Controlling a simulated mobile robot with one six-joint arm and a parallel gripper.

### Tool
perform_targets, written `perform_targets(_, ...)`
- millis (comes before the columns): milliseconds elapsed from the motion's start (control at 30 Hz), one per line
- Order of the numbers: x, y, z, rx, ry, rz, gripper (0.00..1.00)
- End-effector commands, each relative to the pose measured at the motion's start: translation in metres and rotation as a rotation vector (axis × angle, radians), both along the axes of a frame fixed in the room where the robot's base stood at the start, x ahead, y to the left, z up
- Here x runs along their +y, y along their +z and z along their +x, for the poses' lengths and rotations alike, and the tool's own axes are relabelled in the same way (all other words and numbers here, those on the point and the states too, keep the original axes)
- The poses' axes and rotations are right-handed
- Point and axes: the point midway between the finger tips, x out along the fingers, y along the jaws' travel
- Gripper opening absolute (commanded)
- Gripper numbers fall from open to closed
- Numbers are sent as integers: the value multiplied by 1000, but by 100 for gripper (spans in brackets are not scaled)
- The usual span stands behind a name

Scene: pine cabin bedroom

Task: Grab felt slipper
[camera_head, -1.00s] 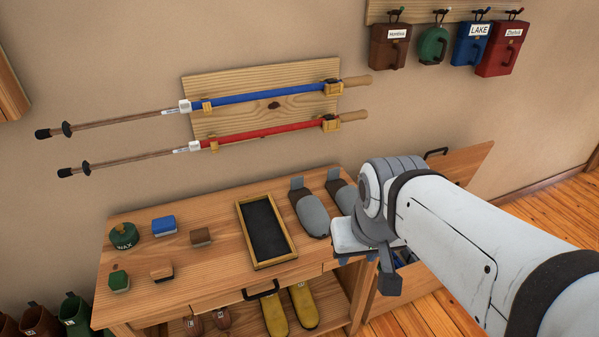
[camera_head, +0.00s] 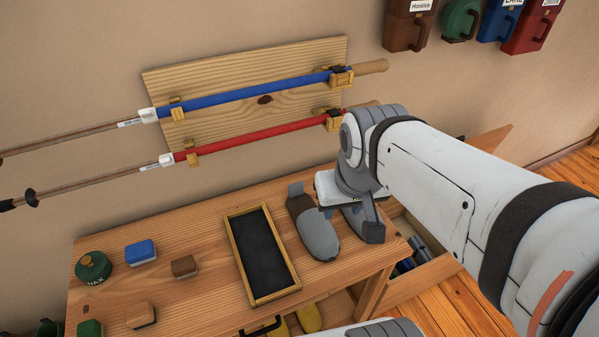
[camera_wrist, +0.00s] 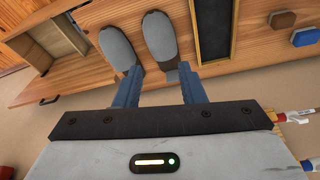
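Two grey felt slippers with brown insides lie side by side on the wooden bench. The slipper beside the tray (camera_head: 318,237) is mostly clear in the head view and also shows in the wrist view (camera_wrist: 159,35). The other slipper (camera_head: 355,220) is partly hidden by my arm and shows in the wrist view (camera_wrist: 117,47). My gripper (camera_wrist: 160,74) is open, its two blue fingers apart over the heel end of the slippers, with nothing held. In the head view its fingers are small and partly hidden. Contact with a slipper cannot be told.
A black-lined wooden tray (camera_head: 234,250) lies beside the slippers. A green wax tin (camera_head: 93,267), a blue block (camera_head: 141,252) and a brown block (camera_head: 185,265) are farther left. A pole rack (camera_head: 240,125) hangs on the wall behind. An open compartment (camera_head: 425,235) is at right.

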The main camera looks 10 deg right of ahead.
Motion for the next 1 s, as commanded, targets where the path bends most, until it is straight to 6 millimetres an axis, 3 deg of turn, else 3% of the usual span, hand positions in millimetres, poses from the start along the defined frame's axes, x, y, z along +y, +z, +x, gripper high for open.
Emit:
perform_targets(167,0,-2,4,8,4,-1,49)
perform_targets(367,-6,-21,38,58,42,-7,65)
perform_targets(567,-6,-62,90,129,87,-17,81)
perform_targets(800,-6,-130,143,211,146,-23,100)
perform_targets(1000,-6,-181,169,260,183,-26,100)
